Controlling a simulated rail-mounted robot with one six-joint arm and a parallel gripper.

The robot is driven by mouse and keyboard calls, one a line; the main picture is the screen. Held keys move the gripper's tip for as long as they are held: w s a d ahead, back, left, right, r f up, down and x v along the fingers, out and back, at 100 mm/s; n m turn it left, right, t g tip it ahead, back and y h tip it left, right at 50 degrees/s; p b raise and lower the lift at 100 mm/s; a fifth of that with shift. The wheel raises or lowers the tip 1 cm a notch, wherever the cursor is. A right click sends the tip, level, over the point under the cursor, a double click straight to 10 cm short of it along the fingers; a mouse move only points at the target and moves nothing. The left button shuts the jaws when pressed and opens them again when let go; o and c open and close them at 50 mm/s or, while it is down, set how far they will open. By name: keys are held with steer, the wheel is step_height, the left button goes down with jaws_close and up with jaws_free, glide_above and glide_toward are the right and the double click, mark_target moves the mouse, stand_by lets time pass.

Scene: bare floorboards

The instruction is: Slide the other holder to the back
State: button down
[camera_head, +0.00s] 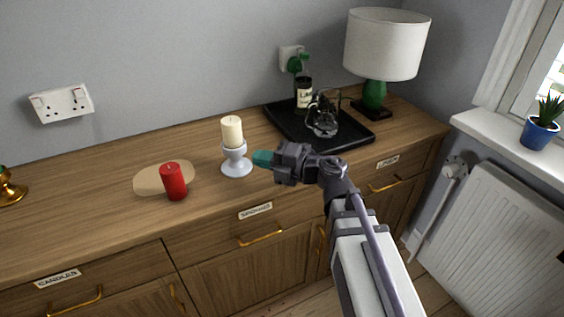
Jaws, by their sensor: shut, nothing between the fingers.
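A white candle holder (236,168) with a cream candle (232,131) in it stands upright on the wooden sideboard, near the middle. A brass holder (10,192) shows at the far left, cut off by the picture edge.
A black tray (356,138) holds a bottle (303,94) and a glass jug (323,115). A lamp (385,50) stands behind. The sideboard (100,160) is bare behind the white holder.

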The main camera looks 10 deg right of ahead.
mark_target(241, 146)
steer(key=shift+w+a, duration=0.35)
steer(key=shift+w, duration=0.35)
steer(key=shift+w+a, duration=0.3)
steer(key=shift+w, duration=0.4)
steer(key=shift+w+a, duration=0.35)
steer(key=shift+w, duration=0.35)
steer(key=w+a, duration=0.1)
steer(key=w, duration=0.3)
steer(key=w+a, duration=0.2)
steer(key=w, duration=0.3)
steer(key=w+a, duration=0.1)
steer(key=w, duration=0.3)
steer(key=shift+w+a, duration=0.15)
steer(key=shift+a, duration=0.2)
steer(key=shift+s, duration=0.25)
steer(key=shift+d, duration=0.1)
steer(key=shift+s, duration=0.25)
steer(key=s, duration=0.1)
steer(key=s+d, duration=0.1)
steer(key=s, duration=0.1)
steer(key=shift+s+d, duration=0.1)
steer(key=shift+s, duration=0.05)
steer(key=v, duration=1)
steer(key=shift+s, duration=0.1)
